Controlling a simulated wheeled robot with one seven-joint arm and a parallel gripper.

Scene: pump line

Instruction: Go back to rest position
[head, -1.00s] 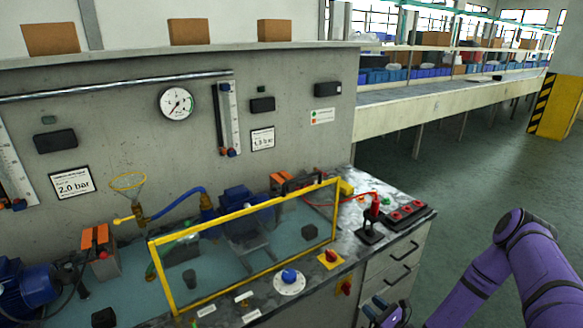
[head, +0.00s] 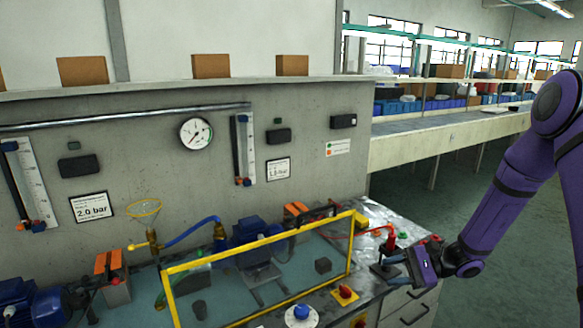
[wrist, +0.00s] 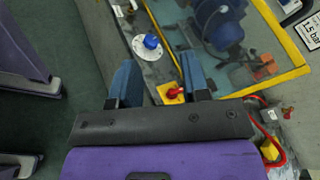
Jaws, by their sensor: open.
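My gripper (head: 393,264) hangs over the right end of the bench in the head view, in front of the black-based red lever (head: 389,244). Its jaws are open and empty. In the wrist view the two blue-grey fingers of my gripper (wrist: 160,75) stand wide apart. Beyond them lie the red knob on a yellow plate (wrist: 172,93) and the blue knob on a white dial (wrist: 150,43). Both also show in the head view, as the red knob (head: 344,293) and the blue knob (head: 300,312). My purple arm comes in from the right.
A yellow-framed clear guard (head: 262,241) stands on the bench left of my gripper. A gauge (head: 196,133) and label plates are on the grey panel behind. A long shelf bench (head: 440,142) runs along the back right. The green floor at the right is open.

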